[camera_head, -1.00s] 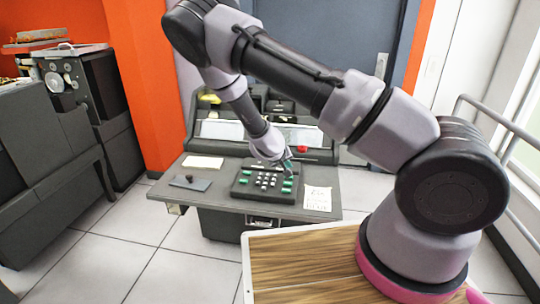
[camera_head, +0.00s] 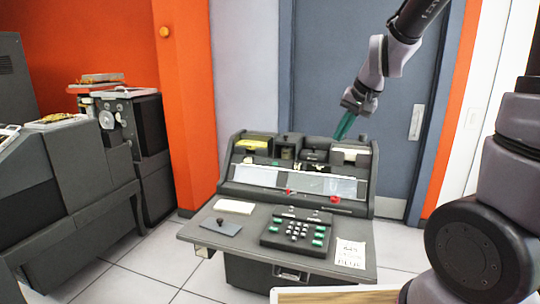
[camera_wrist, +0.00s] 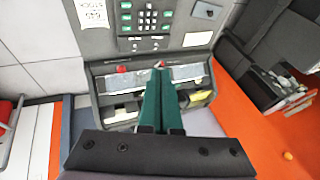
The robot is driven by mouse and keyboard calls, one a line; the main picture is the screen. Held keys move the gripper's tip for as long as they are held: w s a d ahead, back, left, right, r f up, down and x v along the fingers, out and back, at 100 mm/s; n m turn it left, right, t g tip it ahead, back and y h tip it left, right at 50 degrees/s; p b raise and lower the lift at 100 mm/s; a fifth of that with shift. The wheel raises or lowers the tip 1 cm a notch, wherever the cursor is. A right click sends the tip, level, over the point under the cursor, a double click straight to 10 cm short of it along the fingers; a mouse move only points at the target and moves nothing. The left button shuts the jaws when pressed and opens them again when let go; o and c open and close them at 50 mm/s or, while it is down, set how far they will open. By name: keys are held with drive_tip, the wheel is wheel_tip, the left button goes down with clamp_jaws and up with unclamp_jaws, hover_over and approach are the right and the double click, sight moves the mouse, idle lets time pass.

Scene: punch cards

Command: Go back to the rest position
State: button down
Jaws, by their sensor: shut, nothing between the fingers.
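My gripper (camera_head: 345,126) is raised in front of the grey-blue door, above the back right of the punch-card machine (camera_head: 260,262). Its green fingers are together and hold nothing. In the wrist view my gripper (camera_wrist: 160,85) points toward the machine's upper panel, with the fingers side by side. The keypad (camera_head: 297,232) with black, white and green keys lies on the machine's desk, clear of the gripper.
A white card stack (camera_head: 234,207), a grey plate with a dark knob (camera_head: 221,226) and a printed sheet (camera_head: 350,253) lie on the desk. Red knobs (camera_head: 335,199) sit on the panel. Dark cabinets (camera_head: 70,180) stand at left. The door (camera_head: 400,140) is behind the gripper.

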drive_tip(key=s+d+r+t, duration=0.1)
drive_tip(key=s+d+r, duration=0.1)
drive_tip(key=s+r, duration=0.3)
drive_tip(key=s+d+r+t+h, duration=0.1)
drive_tip(key=s+d+r, duration=0.2)
drive_tip(key=s, duration=0.9)
wheel_tip(320, 180, up, 3)
drive_tip(key=shift+d+r+m, duration=0.1)
drive_tip(key=shift+d+m, duration=0.15)
drive_tip(key=shift+m, duration=0.05)
drive_tip(key=shift+a, duration=0.1)
